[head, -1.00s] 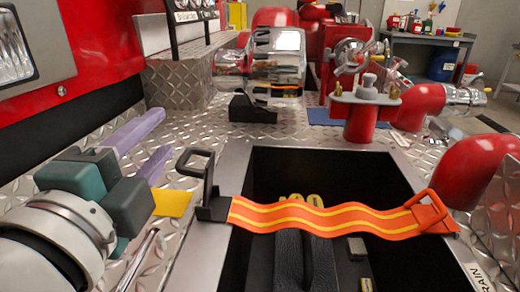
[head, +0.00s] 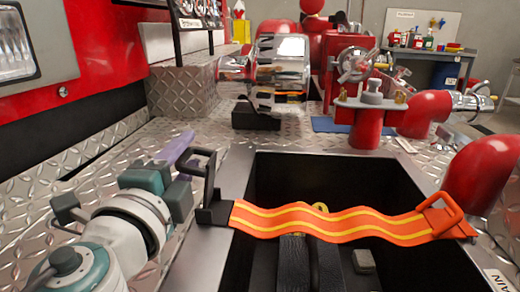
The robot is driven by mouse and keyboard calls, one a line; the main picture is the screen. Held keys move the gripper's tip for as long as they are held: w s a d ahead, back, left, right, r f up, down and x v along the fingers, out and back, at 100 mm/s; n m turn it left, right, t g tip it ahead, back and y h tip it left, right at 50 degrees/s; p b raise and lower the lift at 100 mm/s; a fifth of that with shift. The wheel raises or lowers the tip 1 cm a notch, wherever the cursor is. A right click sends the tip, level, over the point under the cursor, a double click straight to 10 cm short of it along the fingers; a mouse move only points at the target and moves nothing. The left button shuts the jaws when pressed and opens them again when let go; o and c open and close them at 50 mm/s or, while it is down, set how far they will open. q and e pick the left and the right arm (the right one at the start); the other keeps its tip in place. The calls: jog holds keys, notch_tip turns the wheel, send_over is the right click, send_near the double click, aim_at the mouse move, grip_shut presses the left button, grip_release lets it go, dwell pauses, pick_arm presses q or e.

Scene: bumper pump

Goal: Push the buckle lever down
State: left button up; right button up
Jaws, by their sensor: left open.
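The black buckle lever (head: 207,177) stands upright, its loop handle at the top, on a black buckle base (head: 214,213) at the left rim of the open compartment. An orange strap with yellow stripes (head: 320,223) runs from the buckle across the opening to an orange hook (head: 440,215) on the right rim. My left gripper (head: 187,150), with purple fingers, is just left of the lever's top and open. The lever's handle overlaps part of the gripper in the head view. I cannot tell whether they touch. My right gripper is not in view.
The compartment (head: 390,185) holds dark items below the strap. Diamond-plate deck (head: 110,185) surrounds it. Chrome and red pump fittings (head: 277,75) and a red post (head: 366,127) stand behind. A red curved pipe (head: 482,172) is at the right.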

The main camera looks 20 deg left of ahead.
pick_arm(q)
jog(key=c, duration=0.7)
grip_shut()
jog(key=shift+r, duration=0.15)
dwell(0.5)
